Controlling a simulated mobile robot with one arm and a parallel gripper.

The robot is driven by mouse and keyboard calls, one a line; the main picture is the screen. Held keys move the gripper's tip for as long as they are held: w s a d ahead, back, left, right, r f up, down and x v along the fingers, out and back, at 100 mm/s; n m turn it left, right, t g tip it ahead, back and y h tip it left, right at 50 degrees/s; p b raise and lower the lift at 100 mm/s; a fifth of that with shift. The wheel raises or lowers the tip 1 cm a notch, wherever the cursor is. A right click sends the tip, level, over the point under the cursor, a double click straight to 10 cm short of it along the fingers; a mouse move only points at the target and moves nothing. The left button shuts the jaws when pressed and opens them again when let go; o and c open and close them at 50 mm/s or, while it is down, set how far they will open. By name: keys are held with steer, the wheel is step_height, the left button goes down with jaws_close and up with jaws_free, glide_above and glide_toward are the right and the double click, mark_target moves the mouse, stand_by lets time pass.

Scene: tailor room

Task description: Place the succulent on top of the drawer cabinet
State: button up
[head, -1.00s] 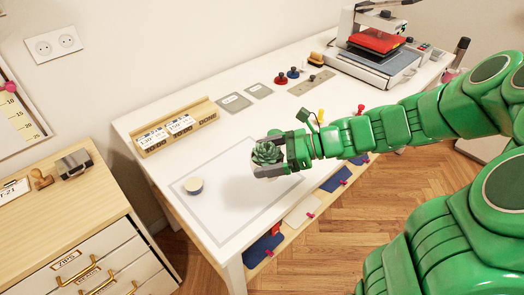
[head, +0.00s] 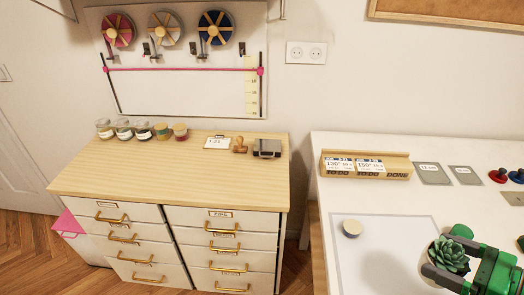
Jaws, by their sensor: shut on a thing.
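The succulent (head: 449,255) is a green rosette in a pale pot at the lower right of the head view. My gripper (head: 446,268) is shut on its pot, with dark fingers on either side, above the white table. The pot is largely hidden by the fingers. The drawer cabinet (head: 165,185) stands to the left, with a light wooden top and white drawers with brass handles. The front and middle of its top are bare. My gripper is well to the right of the cabinet.
Several jars (head: 142,131), a small clipboard (head: 218,142), a wooden stamp (head: 240,145) and a dark metal box (head: 267,148) line the cabinet's back. A gap separates table and cabinet.

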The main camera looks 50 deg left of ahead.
steer(key=w+a+n+g, duration=0.2)
steer(key=w+a, duration=0.1)
steer(key=a, duration=2.1)
steer(key=s+a+f+n+g, duration=0.1)
steer(key=s+a, duration=0.5)
steer(key=a, duration=0.6)
steer(key=s+a+f+g, duration=0.1)
steer(key=s+a, duration=0.5)
steer(key=a, duration=0.6)
glide_above(247, 179)
steer(key=shift+h, duration=0.3)
steer(key=shift+f, duration=5.1)
steer(key=shift+f+n, duration=0.3)
steer(key=shift+f, duration=0.95)
steer(key=shift+f, duration=0.1)
